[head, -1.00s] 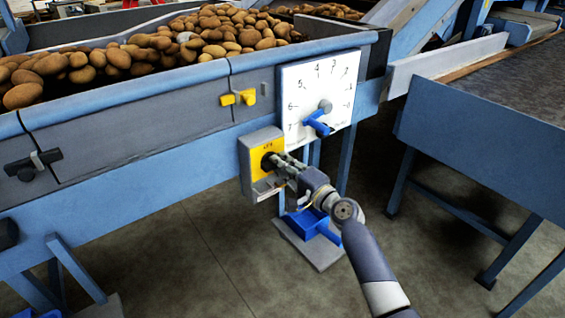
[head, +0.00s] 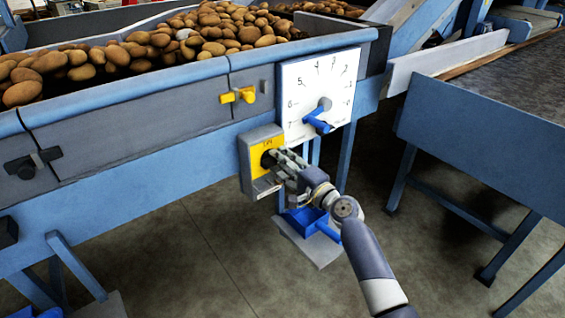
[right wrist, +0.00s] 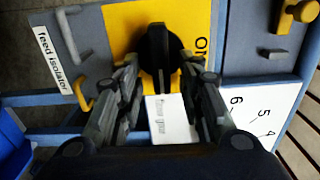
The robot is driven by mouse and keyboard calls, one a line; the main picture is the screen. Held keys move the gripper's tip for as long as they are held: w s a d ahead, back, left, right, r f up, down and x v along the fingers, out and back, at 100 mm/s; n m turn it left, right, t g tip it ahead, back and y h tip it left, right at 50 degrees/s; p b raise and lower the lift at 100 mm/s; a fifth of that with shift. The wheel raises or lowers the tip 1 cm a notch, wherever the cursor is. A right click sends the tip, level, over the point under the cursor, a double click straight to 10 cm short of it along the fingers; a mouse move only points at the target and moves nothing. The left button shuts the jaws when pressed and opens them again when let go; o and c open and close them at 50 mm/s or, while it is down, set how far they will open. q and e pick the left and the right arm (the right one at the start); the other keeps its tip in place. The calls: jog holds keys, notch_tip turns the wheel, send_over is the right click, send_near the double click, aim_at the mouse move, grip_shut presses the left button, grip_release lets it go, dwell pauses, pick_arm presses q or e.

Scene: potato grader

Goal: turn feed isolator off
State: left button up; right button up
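The feed isolator is a grey box with a yellow plate (head: 262,146) on the front of the blue hopper frame. Its black knob (right wrist: 160,55) shows in the right wrist view, its ridge upright in that picture. "ON" is printed to the right of the knob there, and a "feed isolator" label (right wrist: 60,62) lies at the left. My right gripper (head: 274,158) is at the knob, with one finger on each side. The fingers are very close to the knob's sides; I cannot tell whether they press on it. My left gripper is not in view.
A white dial plate (head: 317,85) with a blue-handled pointer is just above and right of the box. A yellow latch (head: 238,96) sits above it. A blue item (head: 310,220) is below, near the floor. A blue-framed conveyor (head: 480,140) stands at the right.

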jog(key=v, duration=1.2)
dwell(0.4)
